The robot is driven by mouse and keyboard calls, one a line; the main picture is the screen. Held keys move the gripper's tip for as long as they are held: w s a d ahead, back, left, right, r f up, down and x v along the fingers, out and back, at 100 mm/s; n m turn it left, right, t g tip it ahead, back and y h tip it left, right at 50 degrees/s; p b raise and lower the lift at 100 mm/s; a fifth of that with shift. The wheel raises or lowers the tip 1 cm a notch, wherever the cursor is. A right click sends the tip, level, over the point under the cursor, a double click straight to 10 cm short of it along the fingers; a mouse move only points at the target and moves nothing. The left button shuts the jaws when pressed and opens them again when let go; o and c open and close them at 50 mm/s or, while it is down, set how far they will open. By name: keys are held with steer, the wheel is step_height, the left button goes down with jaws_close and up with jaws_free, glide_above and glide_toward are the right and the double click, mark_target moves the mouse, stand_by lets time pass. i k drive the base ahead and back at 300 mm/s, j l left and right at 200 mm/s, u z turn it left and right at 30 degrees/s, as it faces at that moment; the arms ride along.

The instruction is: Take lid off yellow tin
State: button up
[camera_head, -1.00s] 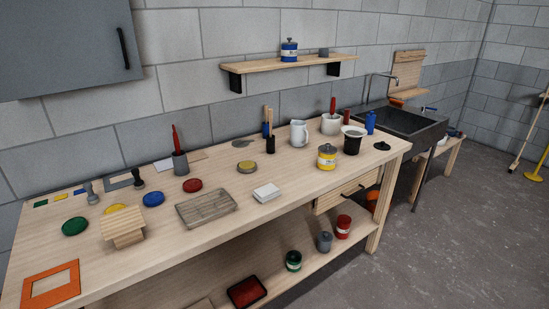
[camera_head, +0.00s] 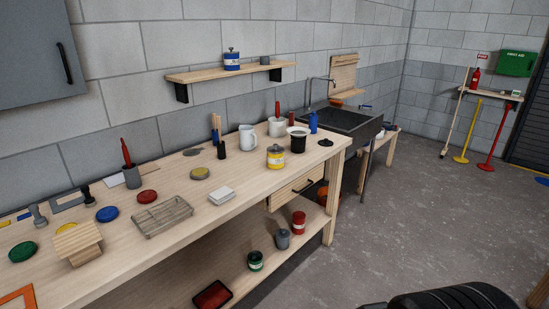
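The yellow tin (camera_head: 275,159) stands upright on the wooden workbench, right of its middle and near the front edge. It has a pale label band, and a grey lid with a small knob (camera_head: 275,148) sits on top of it. A black part of my own arm shows at the bottom right of the view, well away from the tin. My gripper's fingers are not in view.
On the workbench (camera_head: 195,225), a black cup with a pale rim (camera_head: 297,140) stands close right of the tin. A white jug (camera_head: 247,139) and white mortar (camera_head: 277,127) stand behind. White blocks (camera_head: 222,195) lie to the left. Open floor (camera_head: 400,215) lies to the right.

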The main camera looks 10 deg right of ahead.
mark_target(276, 149)
steer(key=i+z, duration=0.1)
steer(key=i, duration=0.6)
steer(key=i+z, duration=0.1)
steer(key=i, duration=0.55)
steer(key=i+j+z, duration=0.1)
steer(key=i, duration=0.6)
steer(key=i+j, duration=0.25)
steer(key=i, duration=0.4)
steer(key=l+z, duration=0.05)
